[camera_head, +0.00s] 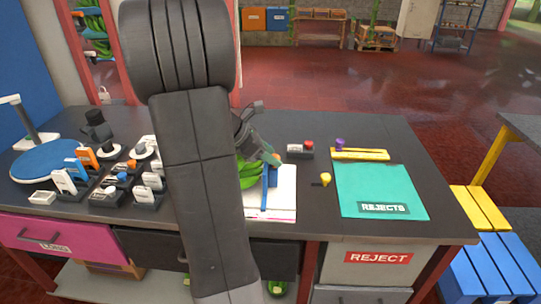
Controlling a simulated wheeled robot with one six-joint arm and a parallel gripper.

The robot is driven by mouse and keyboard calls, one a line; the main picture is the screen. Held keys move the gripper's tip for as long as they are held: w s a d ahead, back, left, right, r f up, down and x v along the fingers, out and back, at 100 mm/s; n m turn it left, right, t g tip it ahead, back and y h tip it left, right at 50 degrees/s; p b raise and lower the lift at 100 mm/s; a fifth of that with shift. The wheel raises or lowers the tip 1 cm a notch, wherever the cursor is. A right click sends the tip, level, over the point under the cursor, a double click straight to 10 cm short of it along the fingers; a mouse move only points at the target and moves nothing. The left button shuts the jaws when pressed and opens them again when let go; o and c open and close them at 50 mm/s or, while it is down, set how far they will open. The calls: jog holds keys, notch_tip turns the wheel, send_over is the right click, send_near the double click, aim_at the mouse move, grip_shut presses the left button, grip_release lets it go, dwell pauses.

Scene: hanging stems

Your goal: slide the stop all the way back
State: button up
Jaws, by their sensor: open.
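A yellow bar (372,155) with a dark lengthwise line lies near the back right of the dark bench, behind the green mat. A small purple knob (340,143) stands at its left end; it may be the stop, but I cannot tell for sure. A blue upright-looking piece (265,191) lies on a white sheet near the bench middle, partly behind my arm. My gripper (266,150) is open over the bench middle, beside green bananas (247,173). My arm link hides much of the gripper and the bananas.
A green REJECTS mat (352,190) covers the right of the bench. A yellow-headed piece (325,179) and a small block with a red button (302,150) stand between. Several tools and holders crowd the left, with a blue round plate (40,163).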

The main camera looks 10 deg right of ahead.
jog(key=shift+d+f, duration=0.2)
grip_shut()
jog(key=d, duration=0.2)
jog(key=s+d, duration=0.1)
jog(key=d, duration=0.1)
jog(key=shift+s+d, duration=0.15)
jog(key=shift+d, duration=0.1)
grip_release()
jog(key=shift+a+r, duration=0.1)
